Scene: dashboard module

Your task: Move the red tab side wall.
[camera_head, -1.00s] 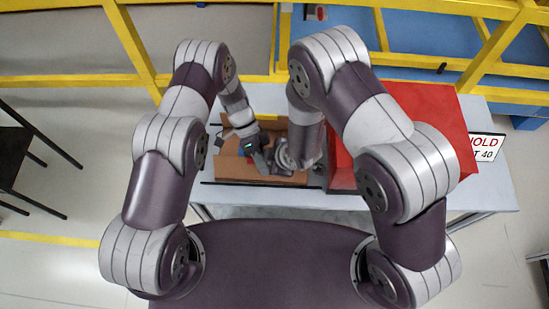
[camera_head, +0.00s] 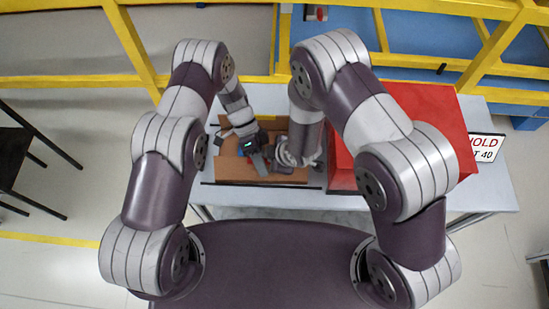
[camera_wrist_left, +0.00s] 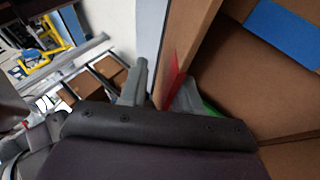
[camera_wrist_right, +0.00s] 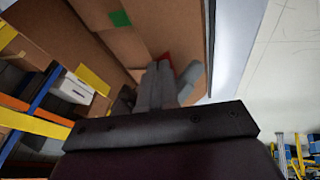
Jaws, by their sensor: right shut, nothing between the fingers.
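The brown cardboard box (camera_head: 228,168) lies on the table, partly hidden by my arms in the head view. The red tab (camera_wrist_left: 172,78) is on a cardboard side wall (camera_wrist_left: 188,35) in the left wrist view. A bit of the red tab also shows in the right wrist view (camera_wrist_right: 165,58). My left gripper (camera_wrist_left: 160,85) is open, with one finger on each side of the wall's edge and a gap at the left finger. My right gripper (camera_wrist_right: 157,80) is shut and empty, its tips near the red tab; I cannot tell whether they touch it.
A green patch (camera_wrist_right: 120,18) and a blue patch (camera_wrist_left: 285,30) mark other cardboard panels. A large red bin (camera_head: 435,110) stands right of the box, beside a HOLD sign (camera_head: 486,148). Yellow railing (camera_head: 80,80) runs behind the table (camera_head: 490,195). My two arms are close together over the box.

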